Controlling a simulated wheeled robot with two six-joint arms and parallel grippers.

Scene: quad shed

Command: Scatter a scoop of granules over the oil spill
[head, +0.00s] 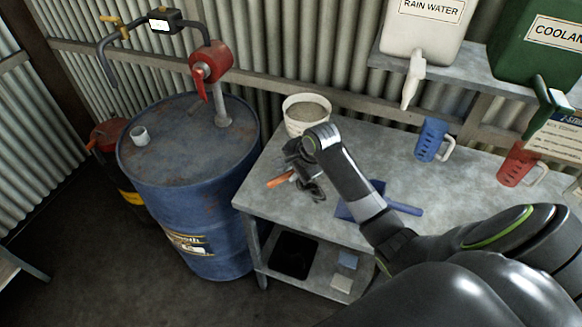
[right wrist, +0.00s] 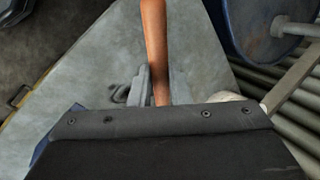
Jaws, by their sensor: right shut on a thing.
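My right gripper (head: 303,178) is shut on an orange-brown handle (head: 280,180), over the left part of the grey workbench (head: 470,205). The handle also shows in the right wrist view (right wrist: 154,45), between the two fingers (right wrist: 155,88) and sticking out past them. Whatever is on its other end is hidden, so I cannot tell if it is the scoop. A white tub of pale grey granules (head: 305,110) stands upright at the back left of the bench, just behind the gripper. No oil spill can be made out. My left gripper is not in view.
A blue drum (head: 185,150) with a red pump stands left of the bench. A blue dustpan-like tool (head: 400,208), blue jug (head: 430,140) and red jug (head: 517,166) are on the bench. White (head: 425,35) and green (head: 535,50) containers sit above. Dark floor (head: 110,270) is open in front.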

